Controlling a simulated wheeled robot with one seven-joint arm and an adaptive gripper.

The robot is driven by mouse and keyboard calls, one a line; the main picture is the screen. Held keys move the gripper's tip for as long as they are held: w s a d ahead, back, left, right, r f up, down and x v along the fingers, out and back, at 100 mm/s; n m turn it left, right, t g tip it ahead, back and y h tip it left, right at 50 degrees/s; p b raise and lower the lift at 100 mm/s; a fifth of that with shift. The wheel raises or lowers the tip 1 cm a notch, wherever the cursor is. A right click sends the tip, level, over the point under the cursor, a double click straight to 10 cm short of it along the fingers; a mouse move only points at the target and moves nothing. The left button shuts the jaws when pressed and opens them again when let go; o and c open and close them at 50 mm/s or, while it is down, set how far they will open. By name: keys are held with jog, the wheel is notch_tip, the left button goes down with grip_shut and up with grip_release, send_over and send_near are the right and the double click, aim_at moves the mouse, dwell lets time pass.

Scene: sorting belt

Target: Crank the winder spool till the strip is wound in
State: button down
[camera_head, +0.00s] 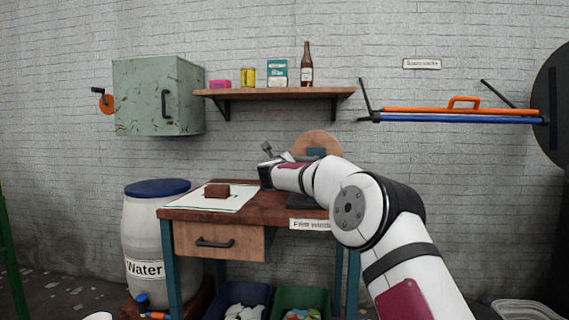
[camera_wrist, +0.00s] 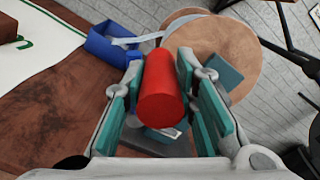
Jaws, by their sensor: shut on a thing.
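The winder spool, a round wooden disc (camera_head: 317,142), stands at the back of the wooden bench, partly behind my arm. In the wrist view the disc (camera_wrist: 225,45) fills the upper middle. A red cylindrical crank handle (camera_wrist: 160,92) lies between the fingers of my gripper (camera_wrist: 160,70), which is shut on it. A pale strip (camera_wrist: 138,40) runs from a blue holder (camera_wrist: 105,48) to the spool behind the handle. In the head view my gripper (camera_head: 267,172) is at the bench's back, and the handle cannot be made out there.
A white sheet (camera_head: 233,203) with a brown block (camera_head: 216,191) lies on the left of the bench (camera_head: 185,212). A shelf (camera_head: 275,93) with several items hangs above. A water barrel (camera_head: 150,235) stands at left; bins sit beneath the bench.

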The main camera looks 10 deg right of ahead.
jog(key=c, duration=1.3)
grip_release()
jog(key=v, duration=1.2)
